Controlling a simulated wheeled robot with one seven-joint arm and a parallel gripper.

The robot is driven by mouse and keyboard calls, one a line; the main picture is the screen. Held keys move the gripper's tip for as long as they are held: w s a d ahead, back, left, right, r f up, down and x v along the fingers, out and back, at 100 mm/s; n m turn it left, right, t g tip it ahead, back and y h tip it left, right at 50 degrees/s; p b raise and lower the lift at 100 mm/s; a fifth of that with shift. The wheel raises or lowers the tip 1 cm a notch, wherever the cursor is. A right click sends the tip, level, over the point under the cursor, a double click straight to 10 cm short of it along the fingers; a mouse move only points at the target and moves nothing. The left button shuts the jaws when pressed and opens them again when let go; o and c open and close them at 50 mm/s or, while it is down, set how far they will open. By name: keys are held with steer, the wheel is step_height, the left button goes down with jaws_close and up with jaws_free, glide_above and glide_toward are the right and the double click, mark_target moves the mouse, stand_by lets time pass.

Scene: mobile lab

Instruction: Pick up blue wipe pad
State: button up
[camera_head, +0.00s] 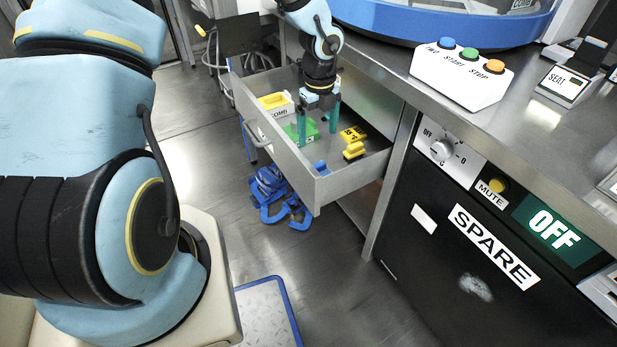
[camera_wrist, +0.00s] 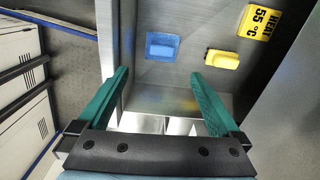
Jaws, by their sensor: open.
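The blue wipe pad (camera_head: 321,167) lies in the open drawer (camera_head: 262,137), close to its front wall near the right corner. In the wrist view the blue pad (camera_wrist: 162,46) lies flat, beyond the fingertips and roughly centred between them. My gripper (camera_head: 317,132) points down into the drawer, with its two teal fingers spread and nothing between them. In the head view it is behind the pad. The wrist view shows the open fingers (camera_wrist: 160,76) apart from the pad.
A green item (camera_head: 300,132) and a white bin (camera_head: 276,104) with yellow contents are farther left in the drawer. The drawer walls and the steel counter (camera_head: 395,82) bound the space.

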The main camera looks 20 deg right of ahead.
mark_target(318, 165)
steer(key=shift+m, duration=0.3)
steer(key=f, duration=0.2)
steer(key=f+b, duration=0.1)
steer(key=f, duration=0.2)
steer(key=f+b, duration=0.1)
steer(key=f, duration=0.1)
steer(key=shift+w+d+f, duration=0.2)
steer(key=shift+d+f, duration=0.05)
steer(key=shift+f, duration=0.15)
steer(key=f, duration=0.1)
steer(key=f+b, duration=0.1)
steer(key=f, duration=0.2)
steer(key=shift+s+a+f, duration=0.1)
steer(key=shift+s, duration=0.2)
steer(key=shift+f, duration=0.4)
steer(key=shift+c, duration=0.2)
steer(key=c, duration=1)
steer(key=shift+c, duration=0.2)
